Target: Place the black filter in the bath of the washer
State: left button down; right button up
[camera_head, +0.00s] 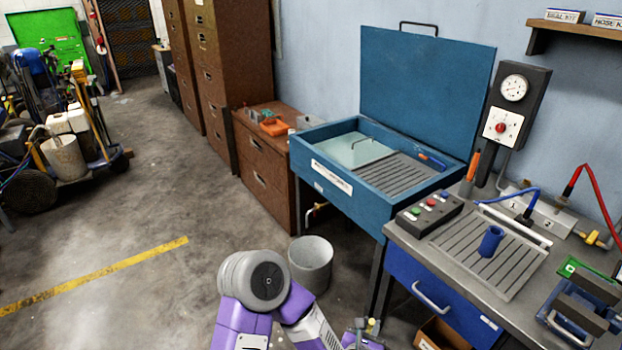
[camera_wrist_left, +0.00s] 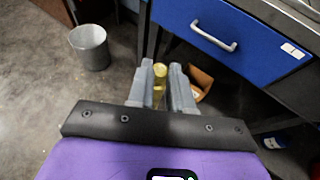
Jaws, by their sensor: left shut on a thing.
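The blue washer (camera_head: 345,195) stands against the wall with its lid (camera_head: 425,85) raised. Its open bath shows a slatted grey rack (camera_head: 408,174) at the right and a pale green panel (camera_head: 352,150) at the left. My left gripper (camera_head: 366,326) is low in front of the bench, below the washer's rim. In the left wrist view it is shut on a small brass-coloured piece (camera_wrist_left: 158,74). I cannot make out a black filter in either view. My right gripper is not in view.
The bench (camera_head: 415,245) right of the washer has a blue drawer (camera_head: 440,295), a button box (camera_head: 430,212) and a blue cylinder (camera_head: 490,241) on a ribbed tray. A grey bin (camera_head: 310,265) stands on the floor.

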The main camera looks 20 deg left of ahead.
aim_at(347, 162)
jog(key=u, duration=1.75)
jog(key=i, duration=5.2)
jog(key=z, duration=3.6)
